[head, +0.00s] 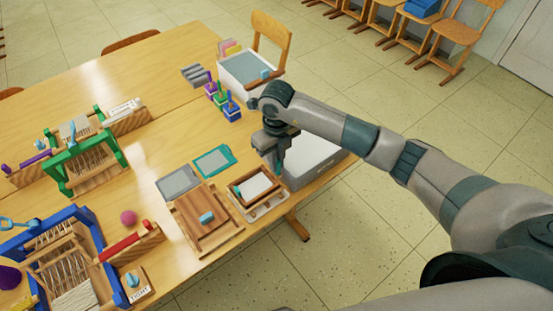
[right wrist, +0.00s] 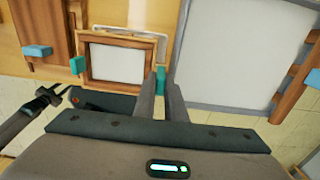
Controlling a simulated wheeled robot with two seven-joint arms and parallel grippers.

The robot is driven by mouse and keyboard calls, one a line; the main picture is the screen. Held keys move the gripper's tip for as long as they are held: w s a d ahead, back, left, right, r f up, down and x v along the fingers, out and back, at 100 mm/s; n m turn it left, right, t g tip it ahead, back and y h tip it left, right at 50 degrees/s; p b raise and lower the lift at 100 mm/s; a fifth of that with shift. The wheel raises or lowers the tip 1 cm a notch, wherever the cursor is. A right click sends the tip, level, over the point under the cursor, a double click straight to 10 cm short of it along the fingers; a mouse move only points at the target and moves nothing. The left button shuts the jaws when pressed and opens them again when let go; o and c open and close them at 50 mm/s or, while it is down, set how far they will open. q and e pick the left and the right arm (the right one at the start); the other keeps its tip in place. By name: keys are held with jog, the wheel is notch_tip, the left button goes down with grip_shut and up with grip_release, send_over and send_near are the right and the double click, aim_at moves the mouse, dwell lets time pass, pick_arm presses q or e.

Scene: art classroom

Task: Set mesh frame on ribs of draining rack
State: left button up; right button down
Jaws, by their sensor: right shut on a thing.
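The mesh frame (head: 253,188) is a small wooden rectangle with a pale sheet inside and teal tabs on its sides. My right gripper (head: 277,166) is shut on its right-hand tab. In the right wrist view the fingers (right wrist: 163,95) close at the tab beside the mesh frame (right wrist: 118,62). A pale, low rack (head: 269,207) shows under and around the frame, and its edge also shows in the right wrist view (right wrist: 130,32). The frame hides most of it, including any ribs. I cannot tell whether the two touch. My left gripper is not in view.
A wooden board (head: 205,220) with a teal handle lies close to the left. A grey panel (head: 177,183) and a green-edged panel (head: 214,161) lie behind. A white tub (head: 318,160) stands right of the gripper, partly hidden. The table's front edge is close.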

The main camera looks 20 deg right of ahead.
jog(key=shift+b, duration=0.4)
dwell(1.3)
jog(key=shift+f+b, duration=1.55)
jog(key=shift+b, duration=0.3)
dwell(2.8)
dwell(0.4)
jog(key=c, duration=1.7)
grip_release()
jog(key=shift+c, duration=0.2)
jog(key=shift+r, duration=0.1)
